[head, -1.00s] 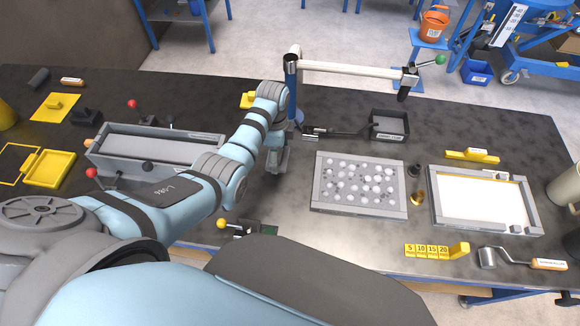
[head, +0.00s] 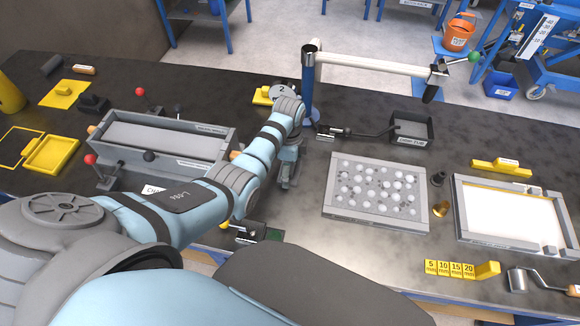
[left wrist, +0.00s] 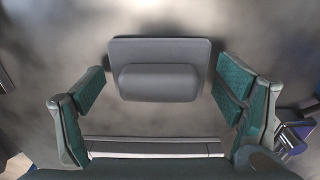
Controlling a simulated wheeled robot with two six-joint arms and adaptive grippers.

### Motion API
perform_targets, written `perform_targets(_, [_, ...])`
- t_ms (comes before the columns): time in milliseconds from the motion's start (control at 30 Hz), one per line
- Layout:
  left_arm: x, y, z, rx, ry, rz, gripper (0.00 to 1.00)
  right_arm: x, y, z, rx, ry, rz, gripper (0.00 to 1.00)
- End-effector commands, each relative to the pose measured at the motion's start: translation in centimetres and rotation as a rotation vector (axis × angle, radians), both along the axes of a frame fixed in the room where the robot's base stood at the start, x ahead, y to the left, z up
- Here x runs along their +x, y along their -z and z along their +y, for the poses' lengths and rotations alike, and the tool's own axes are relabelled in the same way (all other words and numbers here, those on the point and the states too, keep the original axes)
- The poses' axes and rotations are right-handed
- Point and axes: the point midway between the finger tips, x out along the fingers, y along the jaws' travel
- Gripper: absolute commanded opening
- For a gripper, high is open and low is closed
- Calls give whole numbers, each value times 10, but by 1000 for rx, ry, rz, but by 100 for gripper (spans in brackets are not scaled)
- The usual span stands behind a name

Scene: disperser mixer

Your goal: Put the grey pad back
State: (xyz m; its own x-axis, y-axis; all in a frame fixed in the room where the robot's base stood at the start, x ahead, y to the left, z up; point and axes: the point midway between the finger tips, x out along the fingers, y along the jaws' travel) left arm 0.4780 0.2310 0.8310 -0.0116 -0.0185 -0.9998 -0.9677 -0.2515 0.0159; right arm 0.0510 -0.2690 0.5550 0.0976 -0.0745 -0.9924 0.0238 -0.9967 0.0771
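In the left wrist view, a grey pad (left wrist: 160,50), a flat plate with a rounded grip block, lies between the fingers. My left gripper (left wrist: 159,78) is open, one finger at each side of the pad, with gaps beside the grip block. In the head view, my left gripper (head: 288,182) points down low over the middle of the bench, right of the long grey trough (head: 165,148). It hides the pad there. My right gripper is not in view.
At the left lie a yellow-outlined dark square (head: 18,145), a yellow tray (head: 50,153) and a black block (head: 93,103). A blue post (head: 308,90) with a white arm stands behind my gripper. A plate of pale discs (head: 375,187) lies to the right.

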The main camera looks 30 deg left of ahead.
Motion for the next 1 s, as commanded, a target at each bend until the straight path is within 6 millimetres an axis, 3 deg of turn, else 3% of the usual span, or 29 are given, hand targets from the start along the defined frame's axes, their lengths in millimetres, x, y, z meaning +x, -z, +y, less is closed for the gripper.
perform_targets(333, [0,-1,0,0,0,0,94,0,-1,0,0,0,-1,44])
perform_targets(433, [1,-10,0,1,0,-2,94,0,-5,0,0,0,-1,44])
perform_targets(800, [2,-105,2,1,0,-4,94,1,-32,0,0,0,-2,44])
perform_targets(1000, [2,-124,3,0,0,0,94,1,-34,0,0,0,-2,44])
